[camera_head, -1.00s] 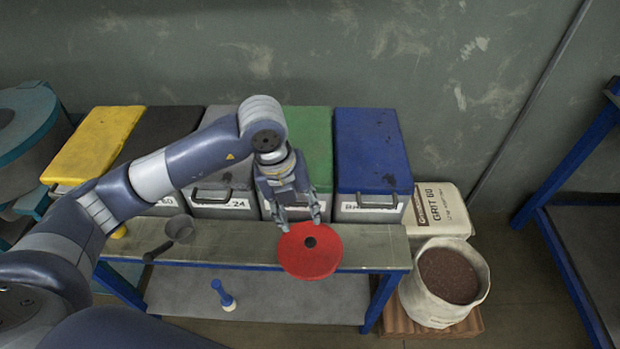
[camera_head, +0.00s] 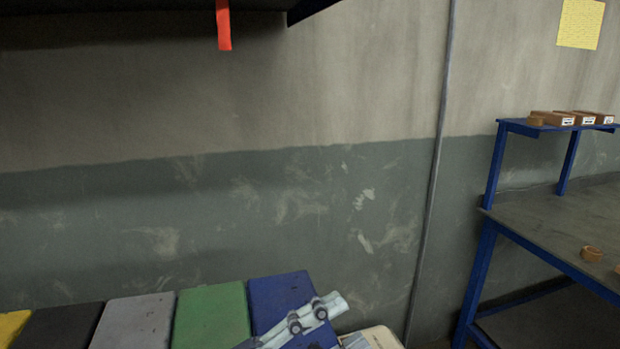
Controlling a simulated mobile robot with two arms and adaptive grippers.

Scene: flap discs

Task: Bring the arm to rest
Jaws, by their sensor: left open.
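My left gripper (camera_head: 342,320) shows at the bottom edge, in front of the blue lid (camera_head: 278,297) and near the pale bag (camera_head: 382,338). It points right and slightly up. Its fingers are apart and I see nothing between them. Most of my left arm is below the frame. My right gripper is not in view.
Green (camera_head: 212,316), grey (camera_head: 135,322), black (camera_head: 58,328) and yellow (camera_head: 12,326) lids line the bottom left. A dark shelf (camera_head: 130,5) with a red strip (camera_head: 223,25) hangs above. A blue-framed bench (camera_head: 545,228) with small boxes (camera_head: 552,118) stands right.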

